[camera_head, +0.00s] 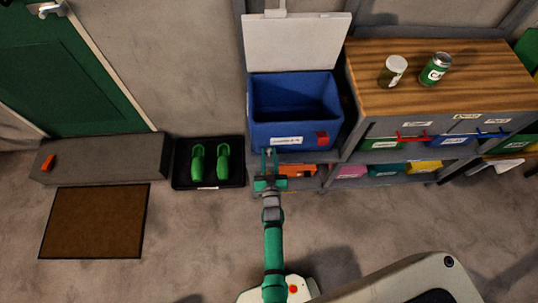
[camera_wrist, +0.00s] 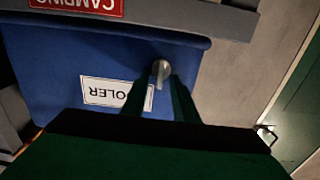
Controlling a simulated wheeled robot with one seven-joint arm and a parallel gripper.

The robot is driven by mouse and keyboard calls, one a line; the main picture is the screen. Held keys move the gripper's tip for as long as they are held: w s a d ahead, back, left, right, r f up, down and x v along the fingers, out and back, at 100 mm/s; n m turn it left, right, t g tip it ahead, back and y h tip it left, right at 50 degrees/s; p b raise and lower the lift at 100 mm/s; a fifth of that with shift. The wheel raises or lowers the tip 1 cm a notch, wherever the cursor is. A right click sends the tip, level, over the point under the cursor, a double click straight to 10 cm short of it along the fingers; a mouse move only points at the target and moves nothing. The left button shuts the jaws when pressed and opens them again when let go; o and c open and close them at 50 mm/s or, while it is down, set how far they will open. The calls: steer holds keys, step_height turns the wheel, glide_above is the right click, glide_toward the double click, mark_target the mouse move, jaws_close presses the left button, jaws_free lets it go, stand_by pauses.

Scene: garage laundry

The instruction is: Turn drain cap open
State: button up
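The blue cooler (camera_head: 262,130) stands on the low shelf with its white lid raised; its white label also shows upside down in the wrist view (camera_wrist: 113,92). The grey drain cap (camera_wrist: 160,72) is on the cooler's front face beside the label, with a small lever hanging from it. My gripper (camera_head: 269,153) is at the lower left of the cooler's front. In the wrist view, its two green fingers (camera_wrist: 160,88) are apart, one on each side of the cap. A gap shows between them; contact with the cap cannot be made out.
A black tray (camera_head: 180,183) with green shoes lies left of the cooler. An orange object (camera_head: 298,170) is on the shelf below it. A wooden-topped bench (camera_head: 460,80) holding two cans and bins stands right.

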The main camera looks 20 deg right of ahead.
jaws_close()
steer(key=shift+n, duration=0.3)
steer(key=n, duration=0.3)
steer(key=shift+a+f+n, duration=0.1)
steer(key=shift+a+n, duration=0.15)
steer(key=shift+n, duration=0.05)
steer(key=n, duration=0.3)
steer(key=shift+w+a+f+n, duration=0.15)
steer(key=shift+a+n, duration=0.1)
steer(key=shift+n, duration=0.15)
steer(key=shift+a+f+n, duration=0.1)
steer(key=shift+f+n, duration=0.1)
steer(key=shift+n, duration=1.45)
steer(key=shift+a+f+n, duration=0.1)
steer(key=shift+f+n, duration=0.1)
steer(key=shift+n, duration=1.4)
steer(key=shift+a+f+n, duration=0.1)
steer(key=shift+f+n, duration=0.1)
steer(key=shift+n, duration=1.45)
